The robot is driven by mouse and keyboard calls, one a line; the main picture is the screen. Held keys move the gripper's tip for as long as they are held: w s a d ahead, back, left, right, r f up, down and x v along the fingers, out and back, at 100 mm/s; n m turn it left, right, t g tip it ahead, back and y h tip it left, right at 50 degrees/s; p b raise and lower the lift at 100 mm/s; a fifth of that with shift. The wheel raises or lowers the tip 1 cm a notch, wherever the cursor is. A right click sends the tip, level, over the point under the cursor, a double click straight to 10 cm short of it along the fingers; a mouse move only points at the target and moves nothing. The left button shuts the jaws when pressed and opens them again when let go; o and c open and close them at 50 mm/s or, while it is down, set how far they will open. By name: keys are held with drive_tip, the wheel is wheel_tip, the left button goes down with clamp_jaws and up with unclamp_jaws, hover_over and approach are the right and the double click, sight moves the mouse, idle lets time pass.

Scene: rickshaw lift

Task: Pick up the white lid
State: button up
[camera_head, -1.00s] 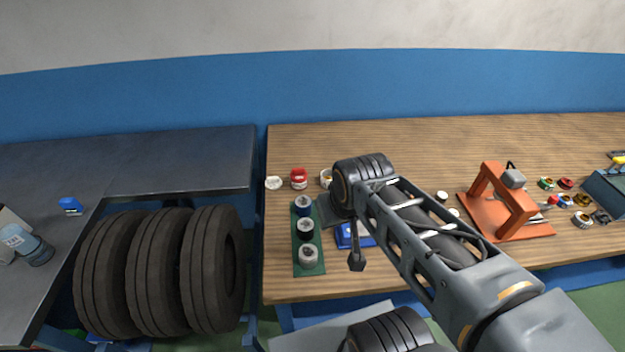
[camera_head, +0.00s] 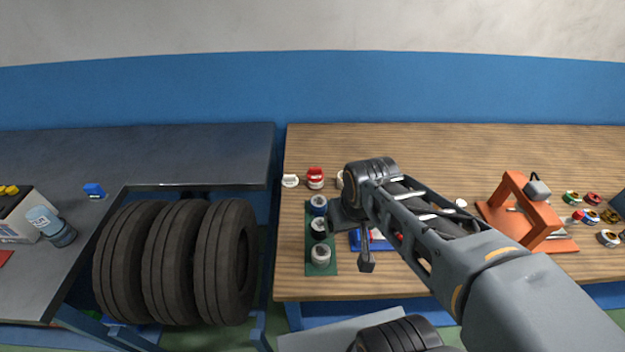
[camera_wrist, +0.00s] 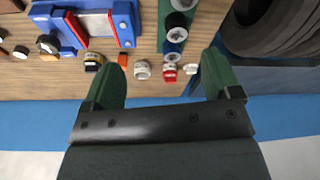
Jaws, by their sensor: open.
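A small, low white lid (camera_head: 290,181) lies at the left end of the wooden table, left of a red-and-white jar (camera_head: 315,178). In the wrist view the lid (camera_wrist: 193,69) shows near the right finger, beside the red jar (camera_wrist: 170,73). My gripper (camera_wrist: 166,60) is open and empty, its two green fingers wide apart. Several small things show between and beyond the fingers. In the head view my arm covers part of the table, and the fingers are hard to make out.
A green strip (camera_head: 321,264) bears several round cans in front of the lid. A blue-and-red device (camera_wrist: 102,25) stands close by. An orange stand (camera_head: 522,213) is at the right. Large tyres (camera_head: 225,262) stand left of the table, below the dark bench (camera_head: 190,155).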

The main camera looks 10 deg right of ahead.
drive_tip(key=shift+o, duration=0.6)
drive_tip(key=w+a+f+n+g, duration=0.1)
drive_tip(key=w+f, duration=0.1)
drive_tip(key=w, duration=0.7)
drive_tip(key=w+a+f+n+g, duration=0.1)
drive_tip(key=w+f, duration=0.1)
drive_tip(key=w, duration=0.7)
drive_tip(key=shift+a+b, duration=0.35)
drive_tip(key=n+g, duration=0.1)
drive_tip(key=n, duration=0.8)
hover_over(292, 175)
drive_tip(key=f, duration=0.8)
drive_tip(key=shift+s, duration=0.4)
wheel_tip(292, 175, up, 5)
drive_tip(key=n, duration=0.4)
drive_tip(key=shift+n, duration=0.3)
drive_tip(key=f, duration=0.8)
drive_tip(key=shift+w+f+b, duration=0.2)
drive_tip(key=shift+w+b, duration=0.05)
drive_tip(key=shift+b, duration=0.15)
drive_tip(key=shift+w+f+p, duration=0.15)
drive_tip(key=shift+f+p, duration=0.6)
drive_tip(key=shift+f, duration=1.9)
